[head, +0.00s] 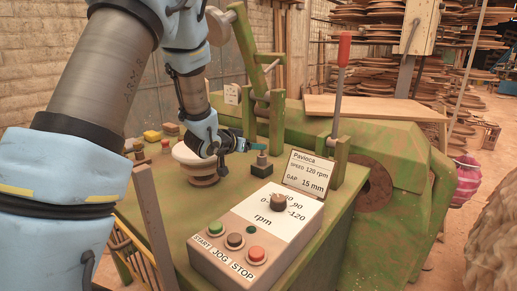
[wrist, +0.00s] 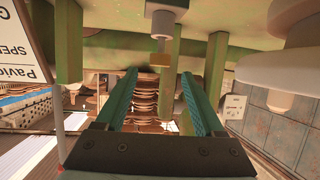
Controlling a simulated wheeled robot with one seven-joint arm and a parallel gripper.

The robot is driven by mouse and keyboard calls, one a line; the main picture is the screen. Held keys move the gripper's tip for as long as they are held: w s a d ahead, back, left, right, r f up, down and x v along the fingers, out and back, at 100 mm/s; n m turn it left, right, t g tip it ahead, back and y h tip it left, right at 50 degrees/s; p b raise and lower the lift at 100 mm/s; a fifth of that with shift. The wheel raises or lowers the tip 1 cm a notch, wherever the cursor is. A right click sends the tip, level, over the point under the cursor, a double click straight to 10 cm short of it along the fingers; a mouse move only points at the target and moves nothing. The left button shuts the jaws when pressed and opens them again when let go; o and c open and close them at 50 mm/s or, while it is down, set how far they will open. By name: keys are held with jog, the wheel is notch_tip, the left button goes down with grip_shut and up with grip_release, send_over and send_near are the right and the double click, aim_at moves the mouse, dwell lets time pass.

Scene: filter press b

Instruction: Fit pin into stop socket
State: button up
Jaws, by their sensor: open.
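A small grey upright post (head: 262,158), which looks like the pin, stands on a dark square block (head: 262,168) on the green machine top. The wrist view, which is upside down, shows the post (wrist: 163,24) with a brass-coloured end (wrist: 160,60). My gripper (head: 258,147) is just above the block in the head view, its fingers pointing right. In the wrist view my gripper (wrist: 159,73) is open, with the brass-coloured end between the fingertip lines and no visible contact. I cannot tell whether the block is the stop socket; no separate socket is clearly visible.
A white round-topped piece (head: 190,154) stands left of the block, close to my wrist. A control box (head: 255,235) with knob and buttons is in front. A sign (head: 312,172) and a red-handled lever (head: 343,50) stand to the right. Green uprights (head: 272,110) rise behind.

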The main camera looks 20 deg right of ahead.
jog(key=v, duration=0.5)
jog(key=shift+a+b, duration=0.1)
jog(key=shift+b, duration=0.2)
